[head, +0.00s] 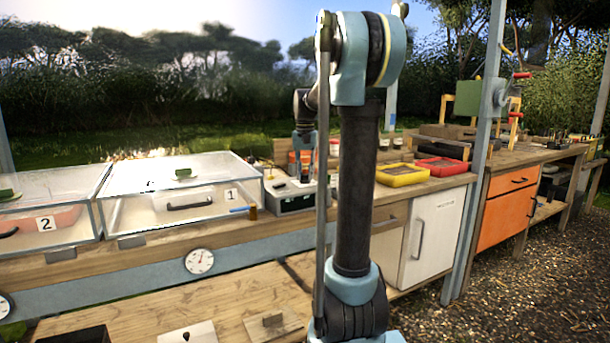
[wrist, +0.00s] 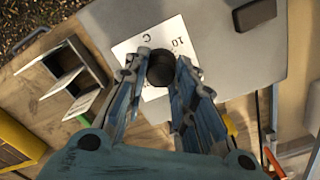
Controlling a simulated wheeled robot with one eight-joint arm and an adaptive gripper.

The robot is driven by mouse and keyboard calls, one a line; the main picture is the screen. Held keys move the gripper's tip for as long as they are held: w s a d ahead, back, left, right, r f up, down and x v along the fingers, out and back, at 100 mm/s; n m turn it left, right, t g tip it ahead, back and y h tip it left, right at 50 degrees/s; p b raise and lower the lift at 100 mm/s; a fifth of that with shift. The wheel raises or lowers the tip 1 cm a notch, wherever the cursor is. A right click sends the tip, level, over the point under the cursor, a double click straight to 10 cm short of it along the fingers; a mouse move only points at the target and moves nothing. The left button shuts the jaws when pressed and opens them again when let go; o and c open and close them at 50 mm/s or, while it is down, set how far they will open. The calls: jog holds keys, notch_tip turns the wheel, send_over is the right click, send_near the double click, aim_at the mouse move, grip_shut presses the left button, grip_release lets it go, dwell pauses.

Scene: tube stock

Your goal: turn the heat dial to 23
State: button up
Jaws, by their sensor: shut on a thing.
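The heat dial (wrist: 161,68) is a round black knob on a white scale card (wrist: 128,47) in the wrist view. The marks "10" and "C" show on the card; the other numbers are covered, and I cannot read which value the dial points to. My gripper (wrist: 163,62) is shut on the dial, one finger on each side of it. In the head view my gripper (head: 304,172) points down at the control box (head: 288,201) on the bench; the dial cannot be made out there.
A clear-lidded case marked 1 (head: 170,215) stands left of the control box. A yellow tray (head: 402,176) and a red tray (head: 441,167) lie to the right.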

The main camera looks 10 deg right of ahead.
jog(key=shift+m, duration=0.6)
jog(key=o, duration=1.1)
notch_tip(320, 180, up, 12)
jog(key=shift+w+f, duration=0.1)
jog(key=s+f+n, duration=0.1)
jog(key=s+f, duration=0.9)
jog(key=s, duration=0.1)
jog(key=s+f+n+t, duration=0.1)
jog(key=s+f+n, duration=0.1)
jog(key=s+f, duration=0.9)
jog(key=s+f+n+t, duration=0.1)
jog(key=s+f+n, duration=0.1)
jog(key=s+f, duration=0.9)
jog(key=shift+s+f, duration=0.2)
jog(key=shift+s, duration=0.9)
